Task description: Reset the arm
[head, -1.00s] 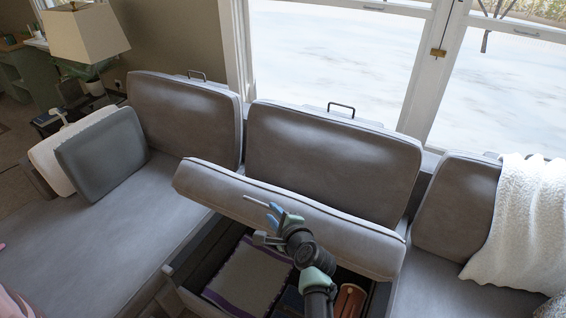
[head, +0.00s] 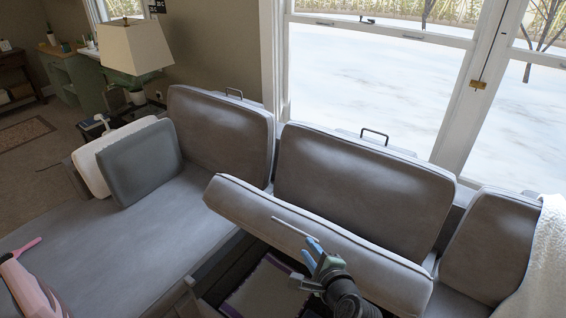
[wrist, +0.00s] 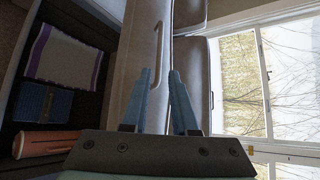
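My gripper (head: 309,252) is in front of the raised grey seat cushion lid (head: 350,250) in the head view. In the wrist view my gripper (wrist: 160,75) has its two blue fingers apart, with nothing between them. A thin bar handle (wrist: 157,42) on the lid lies beyond the fingertips. It seems to show beside the fingers in the head view (head: 290,227). The lid is tilted up over an open storage box (wrist: 65,15) in the sofa. My arm hides part of the box.
Inside the box are a folded cream cloth with purple edges (wrist: 65,55), a blue book-like item (wrist: 45,103) and an orange item (wrist: 45,144). Sofa backrests (head: 365,185) stand behind. A pink object (head: 35,290) lies on the left seat. Carpet (head: 40,170) shows far left.

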